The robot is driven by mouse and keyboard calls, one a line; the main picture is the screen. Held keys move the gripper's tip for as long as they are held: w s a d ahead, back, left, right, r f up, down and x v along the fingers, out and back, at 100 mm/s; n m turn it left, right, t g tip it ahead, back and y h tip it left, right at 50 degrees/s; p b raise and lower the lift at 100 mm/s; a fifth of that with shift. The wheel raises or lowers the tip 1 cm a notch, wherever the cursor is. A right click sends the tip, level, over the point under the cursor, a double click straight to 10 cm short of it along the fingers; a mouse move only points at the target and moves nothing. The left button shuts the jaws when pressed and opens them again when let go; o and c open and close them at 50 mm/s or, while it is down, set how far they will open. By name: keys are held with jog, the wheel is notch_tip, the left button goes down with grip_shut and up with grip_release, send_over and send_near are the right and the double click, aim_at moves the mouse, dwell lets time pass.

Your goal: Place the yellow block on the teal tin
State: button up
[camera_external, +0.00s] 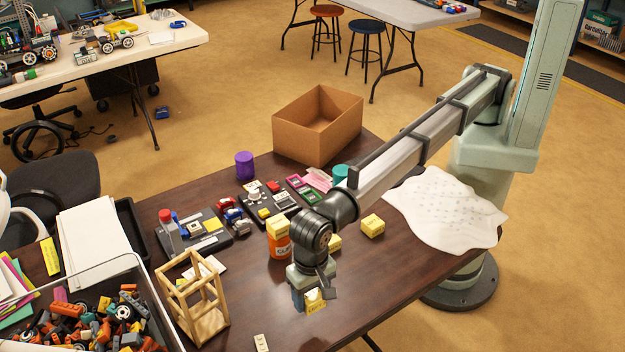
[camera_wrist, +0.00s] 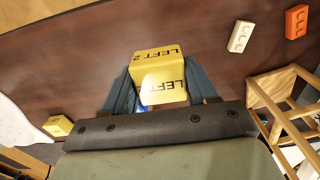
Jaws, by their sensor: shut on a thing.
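My gripper (camera_external: 318,292) is shut on a yellow block (camera_external: 314,301) near the front edge of the table. In the wrist view the block (camera_wrist: 160,64) sits between my two fingers (camera_wrist: 160,92), with "LEFT 2" printed on its faces. I cannot tell how far it is above the tabletop. The teal tin (camera_external: 340,173) stands farther back on the table, to the right of the cardboard box's near corner. My arm partly covers it, and its top looks bare where it shows.
Other yellow blocks lie behind my gripper: one (camera_external: 372,225) to the right, one (camera_external: 335,242) partly hidden, one (camera_external: 277,228) on an orange container (camera_external: 279,247). A purple tin (camera_external: 245,166), cardboard box (camera_external: 290,137), wooden frame (camera_external: 197,298) and white cloth (camera_external: 445,207) are around.

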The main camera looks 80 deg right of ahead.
jog(key=shift+r, duration=0.95)
jog(key=w+d+r+m, duration=0.2)
jog(key=w+d+r, duration=0.1)
jog(key=w+d, duration=0.65)
jog(key=w+d+r+m, duration=0.1)
jog(key=w+d+r, duration=0.15)
jog(key=d, duration=0.55)
jog(key=w+d+r+m, duration=0.1)
jog(key=w+d+r, duration=0.1)
jog(key=w+d, duration=0.35)
jog(key=n, duration=0.5)
send_over(342, 170)
jog(key=shift+f+n, duration=0.9)
jog(key=shift+f, duration=1.45)
jog(key=shift+f+n, duration=0.9)
jog(key=shift+f, duration=1.45)
jog(key=shift+f, duration=0.1)
